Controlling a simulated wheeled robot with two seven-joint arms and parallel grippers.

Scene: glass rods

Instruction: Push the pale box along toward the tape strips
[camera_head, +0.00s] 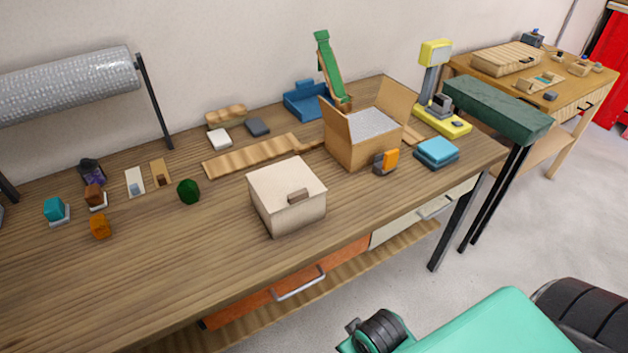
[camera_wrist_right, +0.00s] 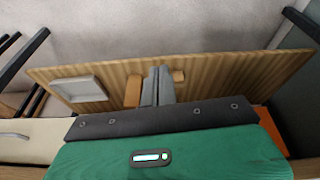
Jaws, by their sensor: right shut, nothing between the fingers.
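The pale box (camera_head: 287,195), a cream box with a small brown patch on its front edge, sits on the wooden workbench near the front edge, right of the middle. Two short flat strips, one white (camera_head: 135,182) and one tan (camera_head: 160,172), lie to its left, each with a small piece on it; I cannot tell whether they are the tape strips. My right gripper (camera_wrist_right: 158,86) shows in the right wrist view, shut and empty, in front of a ribbed wooden board and apart from the box. My left gripper is out of view.
A dark green ball (camera_head: 188,190) lies between the strips and the box. An open cardboard box (camera_head: 352,150) stands behind it at the right. A corrugated strip (camera_head: 250,157) lies behind the pale box. The bench's front left is clear. A white tray (camera_wrist_right: 79,89) rests on the ribbed board.

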